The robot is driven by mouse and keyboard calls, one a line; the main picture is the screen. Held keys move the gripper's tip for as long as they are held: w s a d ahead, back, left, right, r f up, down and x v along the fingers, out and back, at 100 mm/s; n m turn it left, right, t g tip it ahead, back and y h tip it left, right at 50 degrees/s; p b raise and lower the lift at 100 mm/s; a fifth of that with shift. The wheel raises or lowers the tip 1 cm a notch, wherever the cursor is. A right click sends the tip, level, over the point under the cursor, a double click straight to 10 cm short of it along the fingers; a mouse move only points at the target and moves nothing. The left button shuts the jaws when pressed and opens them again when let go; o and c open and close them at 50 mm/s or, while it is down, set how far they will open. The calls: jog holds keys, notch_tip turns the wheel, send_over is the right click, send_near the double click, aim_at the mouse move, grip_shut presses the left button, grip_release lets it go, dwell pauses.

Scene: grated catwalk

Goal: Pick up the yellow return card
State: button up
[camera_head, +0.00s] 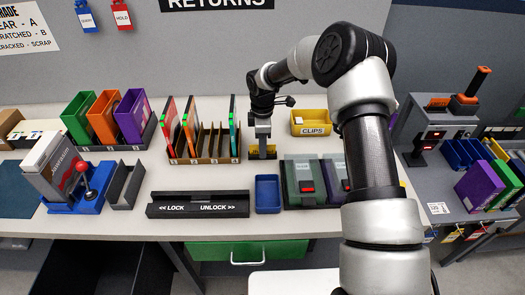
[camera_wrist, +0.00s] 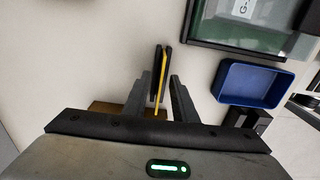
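In the head view my gripper (camera_head: 262,143) points down at a small yellow patch (camera_head: 271,151) on the white counter, between the slotted rack and the yellow clips bin. The fingers hide most of the card there.
The slotted rack (camera_head: 207,158) with upright cases stands close left. The yellow clips bin (camera_head: 310,129) is behind right. A black lock bar (camera_head: 198,212) lies near the counter's front edge.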

grip_shut()
jog(key=shift+r, duration=0.1)
